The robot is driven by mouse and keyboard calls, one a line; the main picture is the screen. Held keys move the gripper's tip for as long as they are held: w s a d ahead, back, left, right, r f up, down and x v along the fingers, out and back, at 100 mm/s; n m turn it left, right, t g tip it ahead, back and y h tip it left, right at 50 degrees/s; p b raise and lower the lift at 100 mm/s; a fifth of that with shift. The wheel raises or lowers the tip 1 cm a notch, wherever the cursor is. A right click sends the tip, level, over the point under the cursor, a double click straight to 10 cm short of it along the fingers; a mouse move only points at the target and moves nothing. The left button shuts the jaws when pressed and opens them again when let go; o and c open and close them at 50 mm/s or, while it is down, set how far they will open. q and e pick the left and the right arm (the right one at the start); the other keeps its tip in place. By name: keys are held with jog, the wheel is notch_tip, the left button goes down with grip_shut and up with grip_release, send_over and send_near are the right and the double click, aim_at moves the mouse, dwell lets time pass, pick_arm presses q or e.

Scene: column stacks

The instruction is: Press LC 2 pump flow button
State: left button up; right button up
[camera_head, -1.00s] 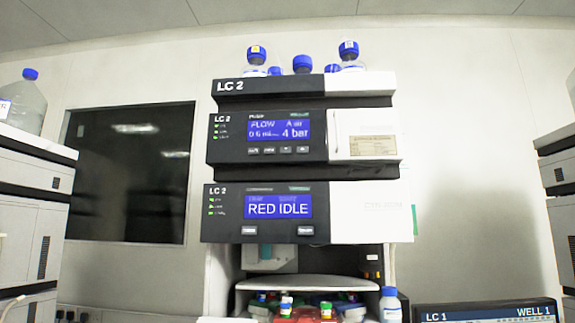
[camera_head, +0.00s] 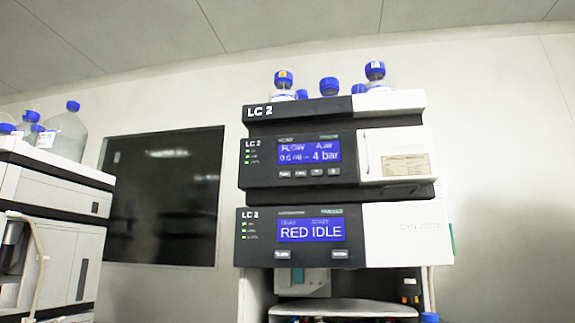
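The LC 2 column stack (camera_head: 345,108) stands right of centre. Its pump module (camera_head: 260,170) has a blue screen (camera_head: 309,154) reading FLOW, a value near 0.6 and 4 bar. A row of small buttons sits below that screen; the leftmost button (camera_head: 284,174) has a label too blurred to read. The lower module (camera_head: 252,258) has a blue screen (camera_head: 312,231) reading RED IDLE, with two buttons under it. Neither of my grippers is in view.
Blue-capped bottles (camera_head: 329,86) stand on top of the LC 2 stack. Another white instrument stack (camera_head: 70,190) with bottles on it stands at the left. A dark glossy panel (camera_head: 160,195) is on the wall between them. Open wall shows at the right.

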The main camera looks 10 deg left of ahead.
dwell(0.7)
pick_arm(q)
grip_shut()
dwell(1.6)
